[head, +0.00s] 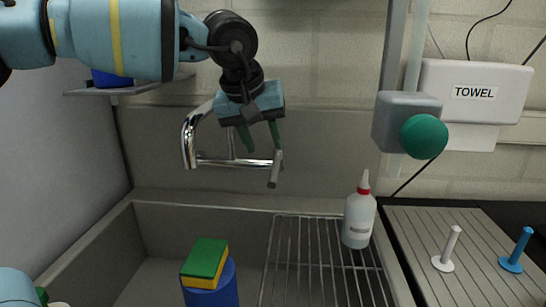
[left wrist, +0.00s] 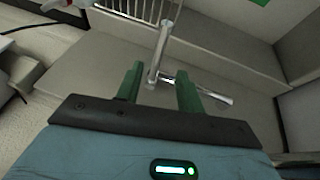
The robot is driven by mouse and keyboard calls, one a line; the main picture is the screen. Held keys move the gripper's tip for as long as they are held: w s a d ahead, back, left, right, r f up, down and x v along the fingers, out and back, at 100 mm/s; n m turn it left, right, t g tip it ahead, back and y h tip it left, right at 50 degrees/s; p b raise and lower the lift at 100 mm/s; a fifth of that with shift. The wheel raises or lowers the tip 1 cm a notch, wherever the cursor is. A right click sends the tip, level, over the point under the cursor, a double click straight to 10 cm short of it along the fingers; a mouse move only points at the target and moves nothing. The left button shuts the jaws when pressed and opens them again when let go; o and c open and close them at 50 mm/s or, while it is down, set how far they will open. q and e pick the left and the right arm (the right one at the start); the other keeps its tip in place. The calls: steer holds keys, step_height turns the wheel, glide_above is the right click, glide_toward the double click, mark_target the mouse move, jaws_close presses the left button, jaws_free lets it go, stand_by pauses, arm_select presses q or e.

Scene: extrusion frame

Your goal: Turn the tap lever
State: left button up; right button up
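The chrome tap (head: 235,162) is on the back wall above the sink, with a curved spout at its left. Its lever (head: 275,169) is a short bar at the right end of the tap body, pointing down and toward me. My left gripper (head: 261,143) is just above the lever, fingers pointing down, open and empty. In the left wrist view the lever (left wrist: 162,48) appears between the two green fingers (left wrist: 159,82), with clear gaps on both sides. I cannot tell whether its depth reaches between the fingertips. My right gripper is not in view.
A white bottle with a red tip (head: 359,218) stands on the wire rack (head: 295,265). A green and yellow sponge (head: 206,260) lies on a blue container (head: 214,291) in the sink. A grey box with a green knob (head: 424,136) and a towel dispenser (head: 490,92) are on the right.

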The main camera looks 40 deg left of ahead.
mark_target(273, 171)
arm_select(q)
steer(key=x, duration=0.7)
steer(key=shift+f, duration=0.25)
steer(key=shift+c, duration=0.4)
jaws_close()
